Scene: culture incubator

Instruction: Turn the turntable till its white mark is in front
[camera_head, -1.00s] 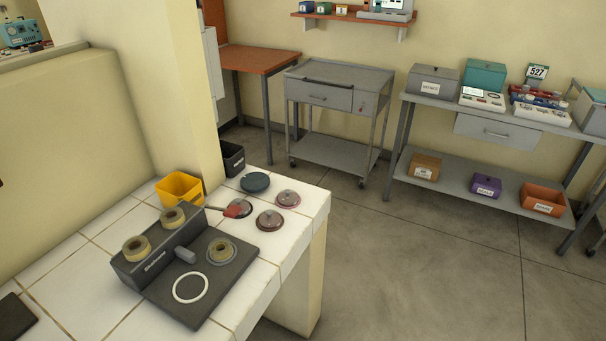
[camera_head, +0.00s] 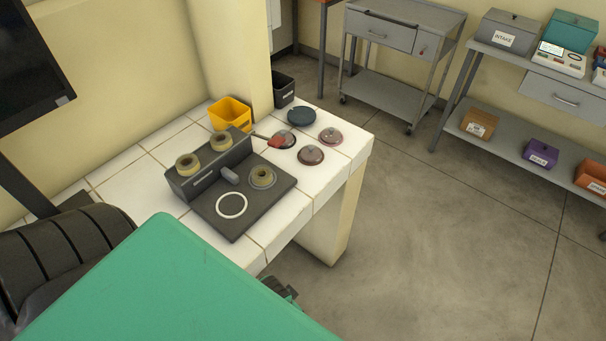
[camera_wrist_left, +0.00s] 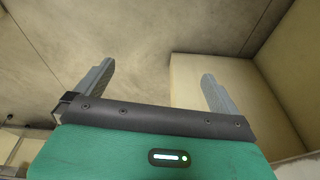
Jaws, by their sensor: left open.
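No turntable with a clear white mark can be made out. A dark device (camera_head: 245,205) on the white tiled counter has a flat plate with a white ring (camera_head: 231,205) and a tan-and-grey round piece (camera_head: 262,177). Two tan rings, left (camera_head: 187,164) and right (camera_head: 221,141), sit on its raised back. Round pieces stand behind it: a blue-grey disc (camera_head: 301,116) and two reddish knobbed discs, (camera_head: 330,136) and (camera_head: 311,155). My left gripper (camera_wrist_left: 158,88) is open and empty in the wrist view, apart from these. My right gripper is not in view.
A yellow bin (camera_head: 231,113) and a black bin (camera_head: 284,90) stand at the counter's back by a pillar. A red-ended tool (camera_head: 277,141) lies by the device. A grey cart (camera_head: 400,60) stands beyond. The floor right of the counter is clear.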

